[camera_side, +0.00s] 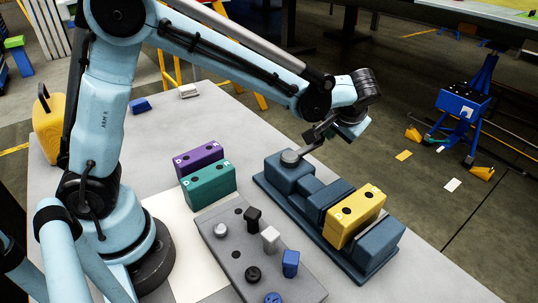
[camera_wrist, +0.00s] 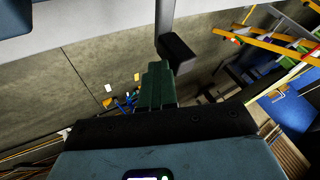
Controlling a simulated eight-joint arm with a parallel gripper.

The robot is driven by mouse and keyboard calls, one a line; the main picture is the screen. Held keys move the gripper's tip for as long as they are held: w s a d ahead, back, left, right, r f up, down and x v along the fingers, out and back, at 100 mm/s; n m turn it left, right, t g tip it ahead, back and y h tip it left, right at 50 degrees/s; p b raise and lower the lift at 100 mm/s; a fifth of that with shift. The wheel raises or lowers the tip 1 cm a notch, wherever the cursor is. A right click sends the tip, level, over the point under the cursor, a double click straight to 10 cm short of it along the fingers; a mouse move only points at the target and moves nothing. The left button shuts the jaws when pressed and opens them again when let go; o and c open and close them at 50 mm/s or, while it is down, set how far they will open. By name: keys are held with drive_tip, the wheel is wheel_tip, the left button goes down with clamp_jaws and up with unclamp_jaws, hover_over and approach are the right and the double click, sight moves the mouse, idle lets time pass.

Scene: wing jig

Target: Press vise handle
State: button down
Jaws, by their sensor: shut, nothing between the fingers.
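The dark blue vise (camera_side: 318,197) stands on the table with a yellow block (camera_side: 355,214) between its jaws. Its handle is a grey bar (camera_side: 311,147) reaching up and right from a round grey hub (camera_side: 290,156) at the vise's far end. In the wrist view the bar (camera_wrist: 165,16) ends in a black grip (camera_wrist: 178,52). My gripper (camera_side: 318,133) is beside the handle's outer end. Its green ribbed fingers (camera_wrist: 157,72) are shut and empty, close to the black grip. I cannot tell whether they touch it.
A grey tray (camera_side: 235,255) with several small pegs and knobs lies left of the vise. Purple (camera_side: 199,159) and teal (camera_side: 208,185) blocks stand behind it. The table's right edge runs close past the vise.

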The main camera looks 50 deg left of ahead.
drive_tip(key=a+n, duration=0.1)
drive_tip(key=a+n+g, duration=0.1)
drive_tip(key=a+n+g+y, duration=0.1)
drive_tip(key=shift+w, duration=0.3)
drive_tip(key=s+a+n, duration=0.1)
drive_tip(key=s+a, duration=0.3)
drive_tip(key=a, duration=0.4)
drive_tip(key=shift+s+a+n+g, duration=0.2)
drive_tip(key=shift+s+n+g, duration=0.2)
idle(0.6)
drive_tip(key=w+d+r, duration=0.5)
drive_tip(key=w+r, duration=0.2)
drive_tip(key=r, duration=0.1)
drive_tip(key=shift+w, duration=0.4)
